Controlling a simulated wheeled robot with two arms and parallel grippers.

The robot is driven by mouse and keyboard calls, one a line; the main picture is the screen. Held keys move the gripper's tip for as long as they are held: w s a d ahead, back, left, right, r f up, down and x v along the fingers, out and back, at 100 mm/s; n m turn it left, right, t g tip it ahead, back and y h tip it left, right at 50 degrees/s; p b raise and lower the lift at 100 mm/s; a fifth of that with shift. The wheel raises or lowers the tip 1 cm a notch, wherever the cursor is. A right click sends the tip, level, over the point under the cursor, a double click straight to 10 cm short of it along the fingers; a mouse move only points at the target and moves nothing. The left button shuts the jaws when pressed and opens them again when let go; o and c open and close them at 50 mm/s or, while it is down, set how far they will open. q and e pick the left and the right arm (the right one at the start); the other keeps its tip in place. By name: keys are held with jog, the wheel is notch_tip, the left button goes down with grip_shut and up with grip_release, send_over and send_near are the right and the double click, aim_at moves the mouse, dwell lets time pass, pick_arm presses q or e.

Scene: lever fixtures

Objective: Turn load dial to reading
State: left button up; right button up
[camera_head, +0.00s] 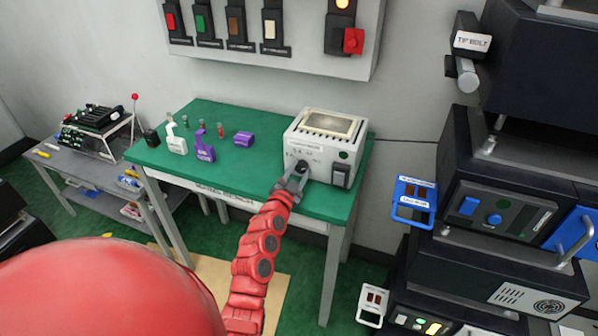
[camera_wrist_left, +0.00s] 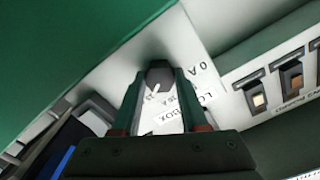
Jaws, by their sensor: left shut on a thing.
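The load dial (camera_wrist_left: 158,80) is a small dark knob with a light pointer mark on the front of a white box. In the left wrist view it sits between my left gripper's fingertips (camera_wrist_left: 160,88), which are shut on it. Printed labels show beside it, partly hidden by the fingers. In the head view the white load box (camera_head: 322,150) stands on a green table, with my left gripper (camera_head: 293,182) at its front lower left. The dial is mostly hidden there, and its reading is too small to tell. My right gripper is not in view.
The green tabletop (camera_head: 204,168) holds a white bottle (camera_head: 176,142), a purple bottle (camera_head: 204,152) and a purple block (camera_head: 243,139) left of the box. A wall panel (camera_head: 280,58) with several switches hangs above. Dark equipment (camera_head: 500,215) stands at the right.

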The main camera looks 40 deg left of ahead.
pick_arm(q)
jog(key=shift+n, duration=0.3)
grip_shut()
jog(key=n+b, duration=0.1)
jog(key=n, duration=0.1)
jog(key=shift+f+n+b, duration=0.15)
jog(key=shift+n+b, duration=0.15)
jog(key=n+b, duration=0.1)
jog(key=n, duration=0.1)
jog(key=shift+n, duration=0.4)
jog(key=n, duration=0.3)
jog(key=shift+n+b, duration=0.3)
jog(key=shift+b, duration=0.05)
jog(key=n, duration=0.3)
jog(key=shift+n, duration=0.3)
jog(key=n, duration=0.5)
jog(key=shift+a, duration=0.1)
jog(key=n, duration=0.5)
jog(key=shift+n+p, duration=0.3)
jog(key=shift+p, duration=0.05)
